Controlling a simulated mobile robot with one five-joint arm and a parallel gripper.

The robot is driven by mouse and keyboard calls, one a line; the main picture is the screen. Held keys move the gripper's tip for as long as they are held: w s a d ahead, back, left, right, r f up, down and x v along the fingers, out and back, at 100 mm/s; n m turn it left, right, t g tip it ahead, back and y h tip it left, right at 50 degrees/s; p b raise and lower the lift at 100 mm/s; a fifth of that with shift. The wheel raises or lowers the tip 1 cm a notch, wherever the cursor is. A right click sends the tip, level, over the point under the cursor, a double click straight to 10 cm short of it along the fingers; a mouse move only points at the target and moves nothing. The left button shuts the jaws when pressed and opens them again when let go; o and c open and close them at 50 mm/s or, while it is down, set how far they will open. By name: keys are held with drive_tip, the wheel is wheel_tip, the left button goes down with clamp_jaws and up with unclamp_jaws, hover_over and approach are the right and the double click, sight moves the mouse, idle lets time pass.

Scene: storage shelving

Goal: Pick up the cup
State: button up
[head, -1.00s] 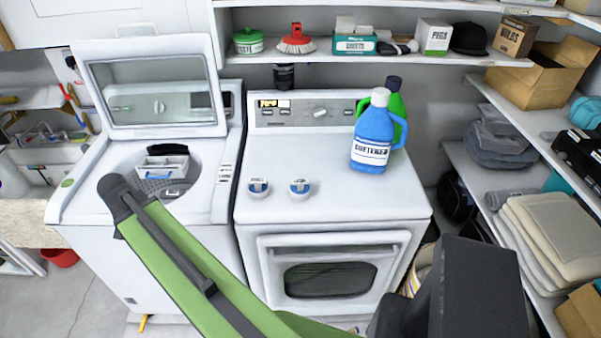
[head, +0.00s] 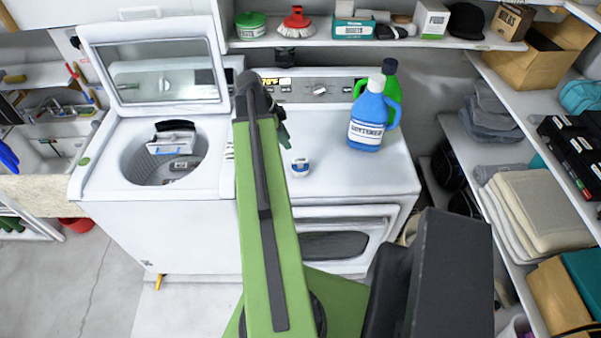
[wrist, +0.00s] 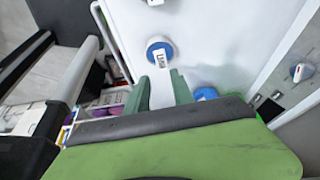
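A small white-and-blue cup (head: 300,167) stands on the white dryer top (head: 340,190) in the head view. In the wrist view a white-and-blue cup with a dark-lettered label (wrist: 160,52) stands just beyond my fingertips. My gripper (wrist: 160,86) is open, with its two green fingers apart and nothing between them. In the head view my gripper (head: 284,130) hangs near the dryer top, behind and left of the visible cup. A blue item (wrist: 205,93) shows partly behind the right finger; I cannot tell what it is. My arm hides part of the dryer's left side.
A blue softener bottle (head: 367,122) and a green bottle (head: 391,95) stand at the dryer's back right. The open washer (head: 150,180) is on the left. A loaded shelf (head: 430,45) runs above, and side shelves (head: 530,190) stand on the right.

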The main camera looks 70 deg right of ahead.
sight(300, 160)
drive_tip(key=b+x, duration=0.6)
drive_tip(key=x, duration=0.2)
drive_tip(key=shift+w+a+f, duration=0.1)
drive_tip(key=shift+w+f, duration=0.05)
drive_tip(key=shift+w, duration=0.05)
drive_tip(key=shift+s, duration=0.1)
drive_tip(key=b+x, duration=0.4)
drive_tip(key=x, duration=0.1)
drive_tip(key=shift+s+f+b, duration=0.1)
drive_tip(key=shift+s+b, duration=0.05)
drive_tip(key=shift+b, duration=0.2)
drive_tip(key=shift+r, duration=0.2)
clamp_jaws()
drive_tip(key=shift+d, duration=0.25)
